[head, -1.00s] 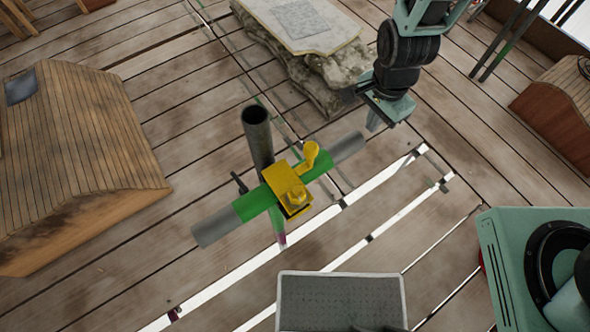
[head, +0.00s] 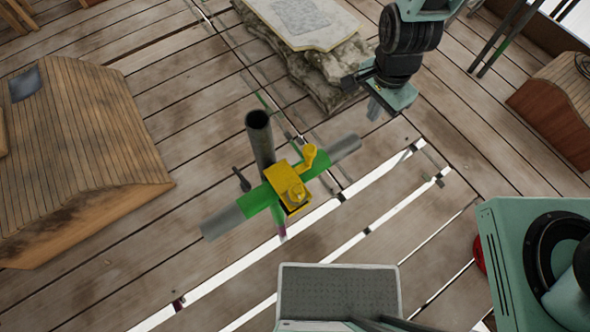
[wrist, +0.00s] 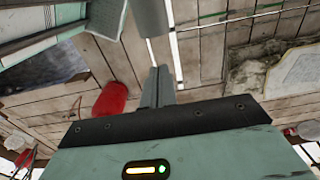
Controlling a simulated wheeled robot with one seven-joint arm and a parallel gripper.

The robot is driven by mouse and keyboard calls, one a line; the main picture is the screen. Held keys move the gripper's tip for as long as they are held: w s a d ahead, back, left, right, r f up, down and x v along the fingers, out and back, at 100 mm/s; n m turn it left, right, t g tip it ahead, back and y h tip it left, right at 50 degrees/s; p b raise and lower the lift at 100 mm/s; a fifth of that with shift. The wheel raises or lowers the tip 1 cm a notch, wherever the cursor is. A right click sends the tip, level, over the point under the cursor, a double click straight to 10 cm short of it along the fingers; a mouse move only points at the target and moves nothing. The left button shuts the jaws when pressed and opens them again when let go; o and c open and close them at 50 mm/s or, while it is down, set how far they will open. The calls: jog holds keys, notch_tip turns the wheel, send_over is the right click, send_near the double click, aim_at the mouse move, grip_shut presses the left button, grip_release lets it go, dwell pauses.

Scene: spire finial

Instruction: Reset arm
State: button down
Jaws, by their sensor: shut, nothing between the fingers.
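My gripper (head: 374,108) hangs at the upper right in the head view, fingers pointing down, near the stone block. It is shut and empty. In the wrist view its fingers (wrist: 158,85) are together. A grey and green tube (head: 258,201) crosses the middle of the head view, with a yellow clamp block (head: 288,188) on it and a dark upright pipe (head: 259,138) beside the block. My gripper is to the right of the clamp and apart from it. A grey cylinder end (wrist: 150,18) shows at the top of the wrist view.
A stone block with a pale slab (head: 300,20) stands behind. A wooden plank-covered box (head: 75,150) is at left, another (head: 555,105) at right. A grey-topped box (head: 338,292) is at front. Bright gaps (head: 385,207) run through the plank floor. A red object (wrist: 110,100) shows in the wrist view.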

dwell(0.3)
jog(key=s+r+n+b, duration=0.5)
jog(key=s+n, duration=0.3)
jog(key=n, duration=0.1)
jog(key=s+a+r+n+b, duration=0.1)
jog(key=s+r+n+b, duration=0.4)
jog(key=s+n, duration=0.3)
jog(key=shift+s+a+n+y+b, duration=0.15)
jog(key=shift+s+n+y+b, duration=0.15)
jog(key=shift+n, duration=0.5)
jog(key=shift+a, duration=0.1)
